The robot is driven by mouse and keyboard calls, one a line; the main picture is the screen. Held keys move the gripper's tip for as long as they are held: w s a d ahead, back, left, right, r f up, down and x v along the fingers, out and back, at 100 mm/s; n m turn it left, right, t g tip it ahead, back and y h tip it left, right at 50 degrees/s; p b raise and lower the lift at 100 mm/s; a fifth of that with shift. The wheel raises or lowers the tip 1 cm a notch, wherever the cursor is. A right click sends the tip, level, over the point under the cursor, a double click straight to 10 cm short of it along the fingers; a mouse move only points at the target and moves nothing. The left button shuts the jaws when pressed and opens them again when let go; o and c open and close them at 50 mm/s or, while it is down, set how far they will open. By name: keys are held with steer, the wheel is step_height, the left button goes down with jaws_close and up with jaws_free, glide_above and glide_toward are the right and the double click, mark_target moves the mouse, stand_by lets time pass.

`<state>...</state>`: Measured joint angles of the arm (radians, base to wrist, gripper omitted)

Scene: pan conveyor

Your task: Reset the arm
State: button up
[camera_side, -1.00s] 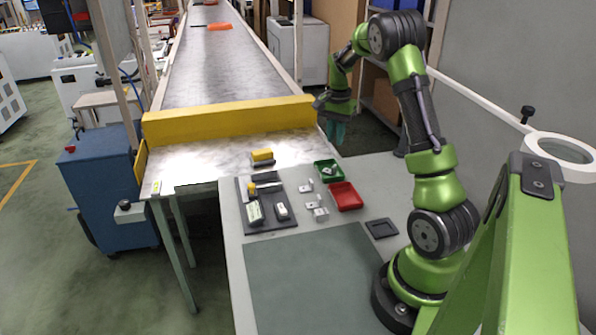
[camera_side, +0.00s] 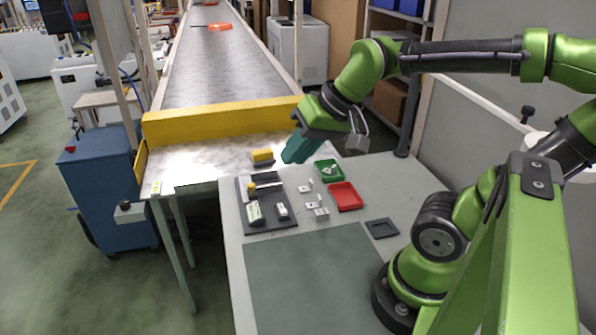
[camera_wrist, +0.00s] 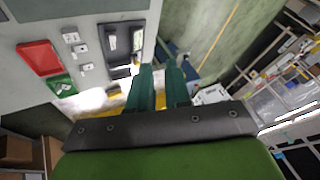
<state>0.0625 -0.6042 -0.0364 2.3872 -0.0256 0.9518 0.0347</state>
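My gripper (camera_side: 292,156) has teal fingers and hangs tilted down and left, above the far edge of the grey table, near the metal plate at the conveyor's end. In the wrist view the two fingers (camera_wrist: 161,74) stand apart with a gap and hold nothing. My arm reaches out from the right with its upper link roughly level. The green tray (camera_side: 329,171) with small parts in it lies to the right of the fingers. The red tray (camera_side: 345,196) is beside it and looks empty.
A dark board (camera_side: 268,222) carries several parts. A yellow-topped piece (camera_side: 262,156) sits on the metal plate (camera_side: 205,165). A yellow barrier (camera_side: 225,119) crosses the conveyor (camera_side: 215,75). An empty black tray (camera_side: 381,228) lies at the right. The grey-green mat (camera_side: 310,280) is bare.

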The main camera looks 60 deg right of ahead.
steer(key=shift+s+a+f+n+t, duration=0.2)
steer(key=shift+s+a+n, duration=0.2)
steer(key=shift+s+a, duration=0.3)
steer(key=shift+s+a+f+n+t, duration=0.2)
steer(key=shift+s+a+n, duration=0.2)
steer(key=shift+s+a, duration=0.25)
stand_by(0.3)
